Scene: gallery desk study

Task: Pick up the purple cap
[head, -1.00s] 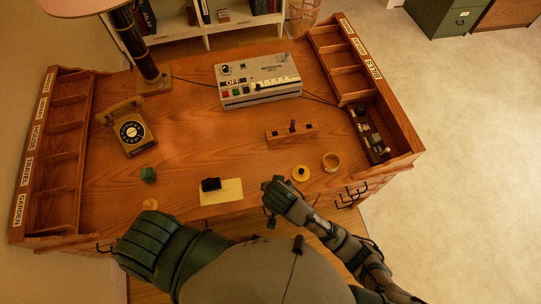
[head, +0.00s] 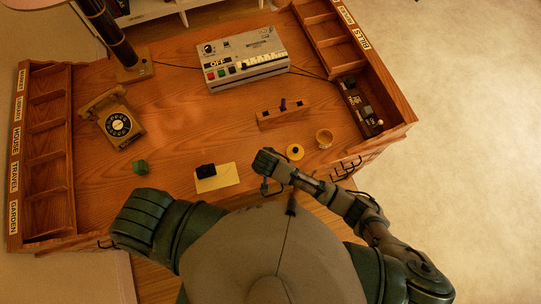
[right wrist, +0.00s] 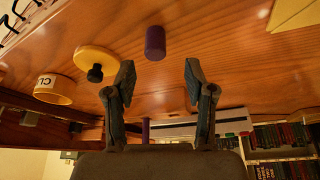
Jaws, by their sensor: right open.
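A short purple cylinder, which looks like the purple cap (right wrist: 155,43), is on the wooden desk in the right wrist view. It lies just beyond my right gripper's fingertips, between their lines and apart from both. In that view my right gripper (right wrist: 158,78) is open with nothing between its fingers. In the head view my right gripper (head: 266,167) is over the desk's near edge, and the cylinder cannot be made out there. A purple stick (head: 283,103) stands in a wooden block (head: 285,118) farther back. My left gripper is not in view.
A yellow disc with a black knob (head: 295,152) and a round cup (head: 324,138) are right of the gripper. A yellow note (head: 228,180) with a black object (head: 206,171) is left. A telephone (head: 118,124) and a button console (head: 245,60) stand farther away.

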